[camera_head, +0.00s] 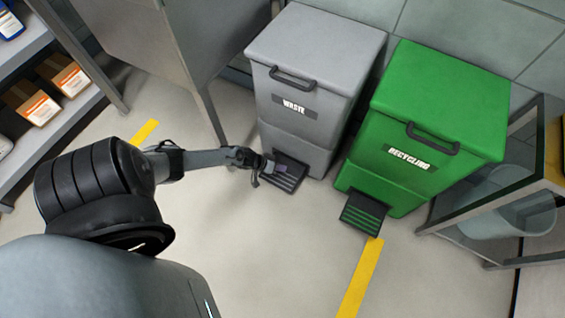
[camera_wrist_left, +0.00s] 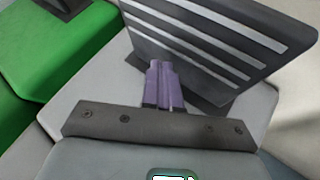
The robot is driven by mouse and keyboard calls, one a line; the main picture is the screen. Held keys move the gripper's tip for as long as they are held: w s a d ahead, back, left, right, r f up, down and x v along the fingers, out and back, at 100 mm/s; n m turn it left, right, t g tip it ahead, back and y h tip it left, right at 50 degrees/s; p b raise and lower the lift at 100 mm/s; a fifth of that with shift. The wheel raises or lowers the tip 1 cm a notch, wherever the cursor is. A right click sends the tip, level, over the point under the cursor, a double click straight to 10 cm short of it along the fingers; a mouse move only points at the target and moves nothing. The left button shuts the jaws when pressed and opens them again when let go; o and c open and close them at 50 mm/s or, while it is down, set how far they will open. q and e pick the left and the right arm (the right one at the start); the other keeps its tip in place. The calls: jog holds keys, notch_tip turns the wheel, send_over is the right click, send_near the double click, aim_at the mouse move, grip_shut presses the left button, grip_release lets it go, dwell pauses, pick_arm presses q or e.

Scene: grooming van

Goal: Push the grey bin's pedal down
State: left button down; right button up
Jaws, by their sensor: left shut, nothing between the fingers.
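The grey bin (camera_head: 314,70), labelled WASTE, stands against the wall in the head view. Its dark pedal (camera_head: 286,177) with light stripes sticks out at the bottom front. My left gripper (camera_head: 266,170) is shut and empty, at the left part of the pedal. In the left wrist view the purple fingertips (camera_wrist_left: 162,70) are together in front of the striped pedal (camera_wrist_left: 215,42), overlapping its near edge. I cannot tell whether they touch it. The bin's lid looks closed. My right gripper is in neither view.
A green RECYCLING bin (camera_head: 430,120) with its own pedal (camera_head: 363,214) stands just to the right. A grey cabinet panel (camera_head: 150,40) is on the left, and shelves with boxes (camera_head: 68,78) stand beyond it. A metal-framed stand (camera_head: 500,205) is at right. The floor in front is clear.

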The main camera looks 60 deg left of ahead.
pick_arm(q)
jog(key=shift+f, duration=0.15)
dwell(0.6)
jog(key=shift+f, duration=0.3)
jog(key=shift+f, duration=0.1)
dwell(0.3)
jog(key=shift+f, duration=0.5)
dwell(0.4)
jog(key=shift+f, duration=0.7)
dwell(0.4)
jog(key=shift+r, duration=0.15)
jog(key=shift+r+p, duration=1.2)
jog(key=shift+p, duration=0.15)
jog(key=shift+s+d+r+p, duration=0.1)
jog(key=shift+r+p, duration=0.2)
jog(key=shift+r, duration=0.05)
